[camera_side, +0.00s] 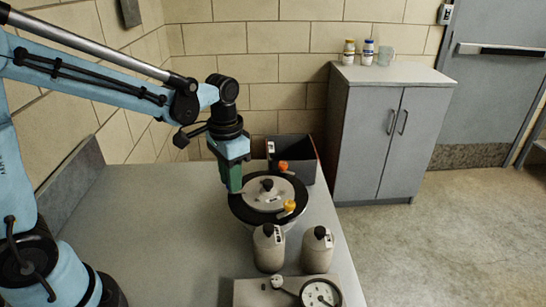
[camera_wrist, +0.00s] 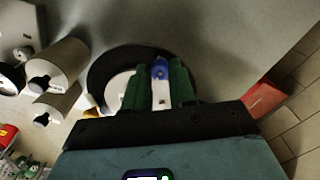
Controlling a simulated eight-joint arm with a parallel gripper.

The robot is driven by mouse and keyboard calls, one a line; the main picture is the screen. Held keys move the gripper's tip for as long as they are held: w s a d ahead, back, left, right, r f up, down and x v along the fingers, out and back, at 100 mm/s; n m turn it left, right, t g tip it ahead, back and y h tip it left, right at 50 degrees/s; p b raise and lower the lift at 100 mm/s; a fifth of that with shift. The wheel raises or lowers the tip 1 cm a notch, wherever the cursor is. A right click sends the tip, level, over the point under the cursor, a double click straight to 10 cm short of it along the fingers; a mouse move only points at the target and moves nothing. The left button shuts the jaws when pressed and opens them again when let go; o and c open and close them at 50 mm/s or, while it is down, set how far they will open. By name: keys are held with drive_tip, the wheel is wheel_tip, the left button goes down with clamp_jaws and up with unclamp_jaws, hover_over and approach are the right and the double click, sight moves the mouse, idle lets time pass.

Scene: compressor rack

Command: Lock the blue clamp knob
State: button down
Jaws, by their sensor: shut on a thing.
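The blue clamp knob (camera_wrist: 160,66) shows in the wrist view between the tips of my green gripper fingers, at the rim of the round pale lid (camera_wrist: 118,88). My gripper (camera_wrist: 160,74) is shut on the blue knob. In the side view my gripper (camera_side: 235,187) points down at the left edge of the lid (camera_side: 262,193), and its fingers hide the blue knob. An orange knob (camera_side: 283,167) sits at the lid's back edge and a yellow-orange knob (camera_side: 289,206) at its front right. A black knob (camera_side: 267,184) stands at the lid's centre.
Two pale bottles (camera_side: 268,250) (camera_side: 318,252) with black caps stand in front of the vessel. A gauge box (camera_side: 320,293) lies at the table's front. A dark open bin (camera_side: 298,150) stands behind. The left of the table (camera_side: 150,230) is clear. A grey cabinet (camera_side: 385,130) stands right.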

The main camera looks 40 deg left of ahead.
idle(0.4)
drive_tip(key=c, duration=0.9)
unclamp_jaws()
wheel_tip(320, 180, up, 12)
drive_tip(key=shift+r, duration=0.1)
drive_tip(key=s+f+n+t, duration=0.1)
drive_tip(key=s+f+t, duration=0.2)
drive_tip(key=s+f+n+t, duration=0.1)
drive_tip(key=s+f+t, duration=0.3)
drive_tip(key=shift+s+d, duration=0.1)
drive_tip(key=shift+s, duration=0.05)
